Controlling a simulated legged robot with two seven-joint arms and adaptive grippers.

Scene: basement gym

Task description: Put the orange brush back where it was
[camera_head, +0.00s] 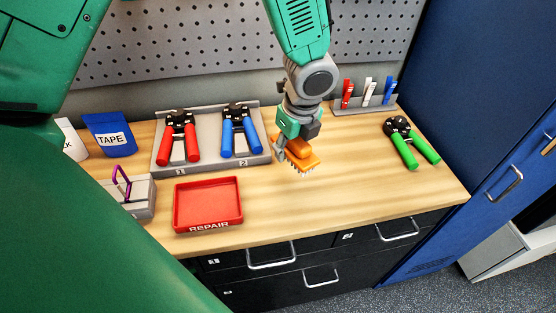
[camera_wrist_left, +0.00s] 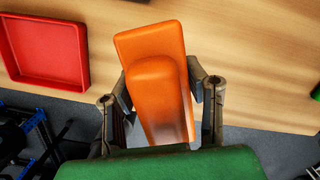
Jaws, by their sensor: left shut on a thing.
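The orange brush (camera_head: 302,159) hangs above the right-centre of the wooden bench, bristles facing down. My left gripper (camera_head: 292,148) is shut on it. In the left wrist view the brush (camera_wrist_left: 155,55) sits between the two fingers, its raised orange handle clasped between them. The gap between the bristles and the bench top is hard to judge. My right gripper is in neither view.
A grey tray (camera_head: 211,164) with red pliers (camera_head: 178,138) and blue pliers (camera_head: 240,132) stands left of the brush. A red REPAIR tray (camera_head: 208,205) lies in front. Green-handled pliers (camera_head: 411,143) lie right. A marker rack (camera_head: 365,104) stands behind. Bench between is clear.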

